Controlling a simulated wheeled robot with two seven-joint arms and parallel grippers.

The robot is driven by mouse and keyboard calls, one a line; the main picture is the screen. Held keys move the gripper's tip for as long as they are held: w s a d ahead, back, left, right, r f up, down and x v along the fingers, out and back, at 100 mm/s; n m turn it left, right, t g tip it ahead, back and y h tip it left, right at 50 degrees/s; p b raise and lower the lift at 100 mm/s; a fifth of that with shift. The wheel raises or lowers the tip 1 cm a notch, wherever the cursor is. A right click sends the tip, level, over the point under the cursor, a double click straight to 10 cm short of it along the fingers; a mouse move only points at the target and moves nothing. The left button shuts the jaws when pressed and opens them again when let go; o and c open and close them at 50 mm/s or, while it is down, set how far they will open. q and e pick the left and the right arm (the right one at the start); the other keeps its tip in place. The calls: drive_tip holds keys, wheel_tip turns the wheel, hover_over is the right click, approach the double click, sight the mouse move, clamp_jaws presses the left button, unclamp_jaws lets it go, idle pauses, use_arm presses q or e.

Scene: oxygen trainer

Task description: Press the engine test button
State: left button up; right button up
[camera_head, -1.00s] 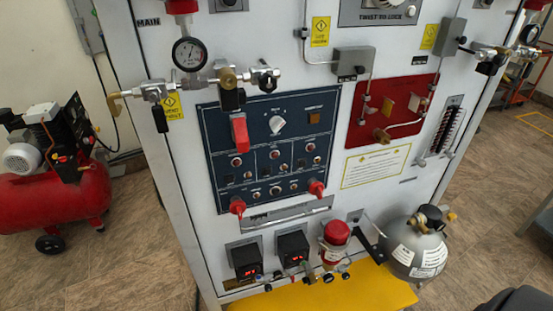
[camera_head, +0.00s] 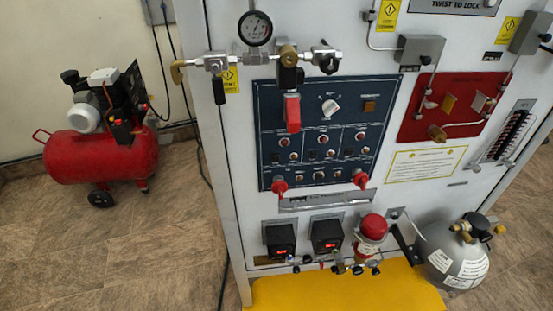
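The dark blue control panel (camera_head: 267,150) is on the front of the white trainer cabinet (camera_head: 232,180). A square amber button (camera_head: 369,106) sits at its upper right, under a label too small to read. A white rotary knob (camera_head: 330,107) is left of it. Rows of small round buttons and switches (camera_head: 323,140) run below. A red handle (camera_head: 292,112) hangs in front of the panel's upper left. Two red knobs (camera_head: 279,185) (camera_head: 360,180) are at its lower corners. I cannot tell which control is the engine test button. Neither gripper is in view.
A gauge (camera_head: 255,28) and metal pipe fittings (camera_head: 215,63) stick out above the panel. A yellow platform (camera_head: 345,293) and a grey tank (camera_head: 455,253) stand at the base. A red compressor (camera_head: 100,155) is at left.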

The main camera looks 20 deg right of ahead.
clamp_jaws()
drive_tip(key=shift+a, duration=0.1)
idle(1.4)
